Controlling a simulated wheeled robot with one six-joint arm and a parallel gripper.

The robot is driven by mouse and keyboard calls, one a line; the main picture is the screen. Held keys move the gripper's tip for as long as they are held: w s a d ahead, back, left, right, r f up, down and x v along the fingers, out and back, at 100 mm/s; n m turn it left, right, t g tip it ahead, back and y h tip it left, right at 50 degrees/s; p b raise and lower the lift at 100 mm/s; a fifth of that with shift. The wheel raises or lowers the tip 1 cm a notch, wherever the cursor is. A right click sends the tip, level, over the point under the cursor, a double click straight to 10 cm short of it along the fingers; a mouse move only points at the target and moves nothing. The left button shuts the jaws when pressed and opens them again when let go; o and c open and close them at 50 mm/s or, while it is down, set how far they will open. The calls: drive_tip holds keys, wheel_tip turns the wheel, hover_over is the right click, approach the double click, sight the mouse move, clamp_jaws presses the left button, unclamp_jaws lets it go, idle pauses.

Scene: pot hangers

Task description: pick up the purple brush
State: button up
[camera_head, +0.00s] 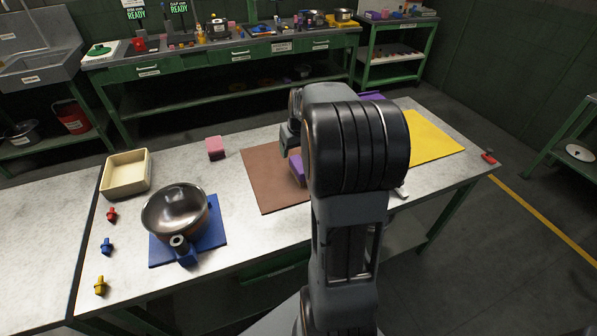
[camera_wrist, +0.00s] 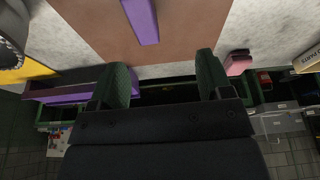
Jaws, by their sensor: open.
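A long purple block-like thing (camera_head: 297,168) lies on the brown mat (camera_head: 262,180), partly hidden behind my arm. In the wrist view it shows as a purple bar (camera_wrist: 142,20) at the top, beyond my fingertips. A second purple thing (camera_head: 371,96) shows at the table's back edge, mostly hidden by my arm; a purple and dark bar (camera_wrist: 62,92) at the left of the wrist view looks like it. I cannot tell bristles on either. My gripper (camera_wrist: 163,62) is open and empty, its two dark green fingers apart, touching neither.
A pink block (camera_head: 215,148) sits left of the brown mat. A steel pan (camera_head: 175,210) rests on a blue mat (camera_head: 215,236), near a cream tray (camera_head: 126,174). A yellow mat (camera_head: 432,138) lies to the right. Small red, blue and yellow pieces stand at left.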

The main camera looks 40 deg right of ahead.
sight(299, 164)
drive_tip(key=d+f, duration=0.1)
drive_tip(key=w+d+f, duration=0.1)
drive_tip(key=shift+d+f, duration=0.2)
drive_tip(key=shift+d, duration=0.2)
drive_tip(key=x, duration=0.6)
drive_tip(key=shift+d+f, duration=0.1)
drive_tip(key=shift+f, duration=0.2)
drive_tip(key=shift+p+x, duration=0.45)
drive_tip(key=shift+x, duration=2.55)
drive_tip(key=shift+f+b, duration=0.25)
drive_tip(key=shift+b, duration=0.15)
drive_tip(key=shift+c, duration=0.4)
drive_tip(key=c, duration=1)
drive_tip(key=shift+o, duration=0.2)
drive_tip(key=shift+r, duration=0.1)
